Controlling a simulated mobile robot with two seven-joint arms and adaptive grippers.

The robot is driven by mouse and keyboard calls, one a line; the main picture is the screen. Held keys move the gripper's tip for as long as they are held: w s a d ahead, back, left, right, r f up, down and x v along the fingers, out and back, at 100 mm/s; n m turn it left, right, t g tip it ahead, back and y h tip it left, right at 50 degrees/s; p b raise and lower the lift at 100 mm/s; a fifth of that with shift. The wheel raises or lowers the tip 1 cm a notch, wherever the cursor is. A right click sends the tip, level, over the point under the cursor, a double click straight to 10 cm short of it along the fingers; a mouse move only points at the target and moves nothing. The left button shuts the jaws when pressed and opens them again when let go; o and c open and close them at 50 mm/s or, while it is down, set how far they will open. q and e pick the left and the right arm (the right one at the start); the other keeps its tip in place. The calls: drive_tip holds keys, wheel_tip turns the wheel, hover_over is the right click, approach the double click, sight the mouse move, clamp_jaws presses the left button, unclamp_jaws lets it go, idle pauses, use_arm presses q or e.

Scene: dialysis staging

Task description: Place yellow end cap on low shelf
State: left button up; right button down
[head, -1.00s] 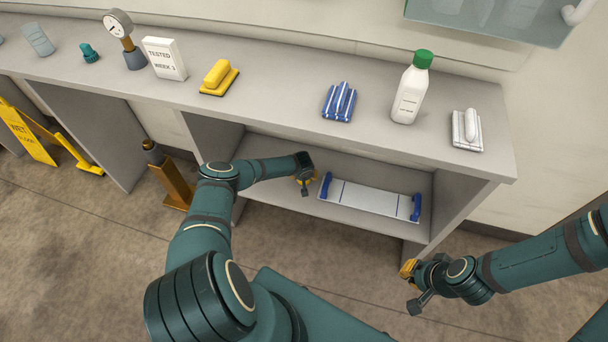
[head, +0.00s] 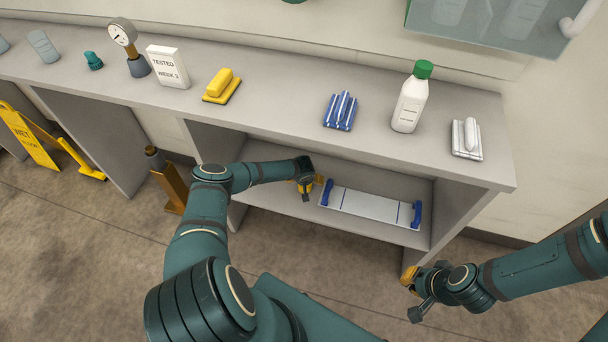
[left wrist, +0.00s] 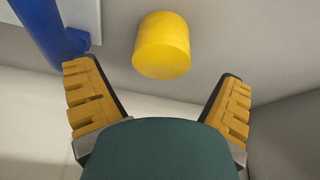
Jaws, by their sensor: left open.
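The yellow end cap (left wrist: 162,45) is a short plain cylinder. In the left wrist view it sits on the low shelf (left wrist: 125,85), just beyond the fingertips and between their lines. My left gripper (left wrist: 157,73) is open, with one finger on each side, and nothing is held. In the head view my left gripper (head: 304,187) is inside the low shelf bay, left of the white blue-handled board. A bit of yellow (head: 319,180) shows just right of it. My right gripper (head: 414,290) is low in front of the counter; its jaw state is unclear.
The white board with blue handles (head: 370,207) lies on the low shelf close to my left gripper. The counter (head: 280,110) above carries a yellow block (head: 221,86), a blue striped bundle (head: 341,110) and a green-capped bottle (head: 410,98). A yellow floor sign (head: 30,140) stands left.

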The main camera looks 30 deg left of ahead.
use_arm(q)
drive_tip(key=p+v, duration=0.2)
drive_tip(key=v, duration=0.8)
drive_tip(key=shift+p, duration=0.35)
drive_tip(key=shift+s+f, duration=0.1)
